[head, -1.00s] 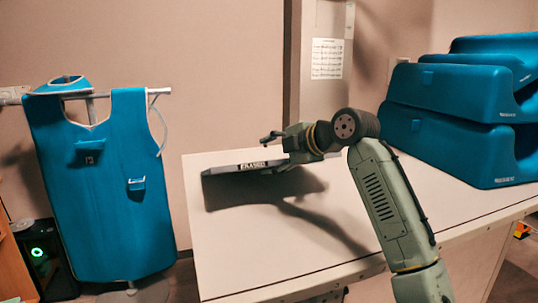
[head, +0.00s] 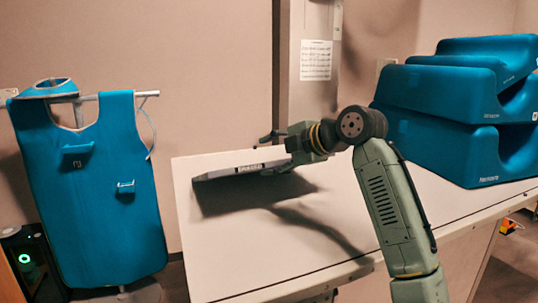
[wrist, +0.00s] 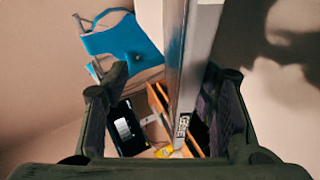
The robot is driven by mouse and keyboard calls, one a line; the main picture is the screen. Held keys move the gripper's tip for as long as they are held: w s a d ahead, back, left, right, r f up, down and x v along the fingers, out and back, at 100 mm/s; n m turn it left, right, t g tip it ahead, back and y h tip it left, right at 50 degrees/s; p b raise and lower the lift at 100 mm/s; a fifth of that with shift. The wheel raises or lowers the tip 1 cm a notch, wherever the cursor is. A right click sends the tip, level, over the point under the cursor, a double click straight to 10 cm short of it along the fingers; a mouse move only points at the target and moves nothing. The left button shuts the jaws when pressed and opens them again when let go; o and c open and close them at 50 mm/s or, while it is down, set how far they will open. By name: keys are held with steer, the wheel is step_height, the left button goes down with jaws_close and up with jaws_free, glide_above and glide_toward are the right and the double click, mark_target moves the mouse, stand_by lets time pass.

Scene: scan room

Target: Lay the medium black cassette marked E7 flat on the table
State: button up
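The cassette (head: 225,172) is a thin grey slab, seen nearly edge-on over the left part of the table (head: 300,265) in the head view. Its edge carries a small dark label that I cannot read clearly. It casts a broad shadow; whether it touches the table is unclear. My gripper (head: 283,150) is at its right end. In the wrist view the cassette (wrist: 192,60) runs between the fingers of my gripper (wrist: 160,95), close to the right finger. The fingers stand wide apart, with a clear gap at the left finger. Any contact at the right finger is unclear.
Blue foam blocks (head: 440,110) are stacked at the table's right end. A blue apron (head: 95,190) hangs left of the table. A dark box with a green light (head: 30,262) stands at the far left. The table's front is clear apart from shadows.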

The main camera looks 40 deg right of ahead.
steer(key=o, duration=0.6)
steer(key=shift+r, duration=0.1)
steer(key=v, duration=1.2)
stand_by(0.7)
